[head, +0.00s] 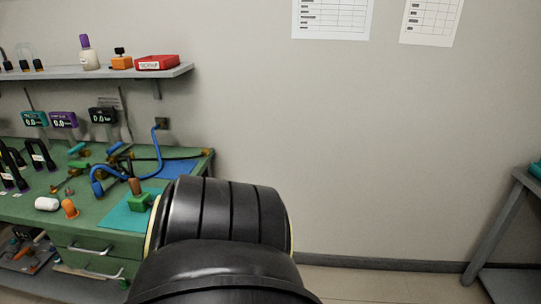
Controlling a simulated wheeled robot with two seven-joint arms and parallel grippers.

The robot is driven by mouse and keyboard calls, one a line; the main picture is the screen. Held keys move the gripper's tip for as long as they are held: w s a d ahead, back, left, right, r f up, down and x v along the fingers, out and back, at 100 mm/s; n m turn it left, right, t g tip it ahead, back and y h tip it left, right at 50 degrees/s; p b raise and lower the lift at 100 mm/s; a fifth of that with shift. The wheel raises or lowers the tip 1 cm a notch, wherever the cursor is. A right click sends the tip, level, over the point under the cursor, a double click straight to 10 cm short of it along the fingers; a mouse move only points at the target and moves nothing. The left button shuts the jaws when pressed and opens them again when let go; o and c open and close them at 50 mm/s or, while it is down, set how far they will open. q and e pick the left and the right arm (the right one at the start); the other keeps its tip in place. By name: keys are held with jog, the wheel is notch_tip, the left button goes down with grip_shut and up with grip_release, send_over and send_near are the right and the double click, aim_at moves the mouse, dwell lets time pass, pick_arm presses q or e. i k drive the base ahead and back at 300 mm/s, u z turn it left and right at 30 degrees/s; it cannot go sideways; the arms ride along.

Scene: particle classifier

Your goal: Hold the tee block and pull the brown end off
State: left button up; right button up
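A small green block (140,203) sits on the teal mat (117,217) near the right front of the green workbench; it looks like the tee block. A brown end (135,186) stands up from its top. The block is small in view, and the join between the two cannot be made out. A large black link of my own arm fills the lower middle, just right of the block, and covers part of the bench edge. Neither gripper shows.
The green bench (22,208) holds a blue hose (160,152), an orange piece (70,208), a white cylinder (47,204) and several black-handled items. A shelf (105,73) hangs above it. Bare wall and floor lie right of my arm, up to a grey table (505,215).

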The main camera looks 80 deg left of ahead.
aim_at(134, 185)
jog(key=u, duration=2.1)
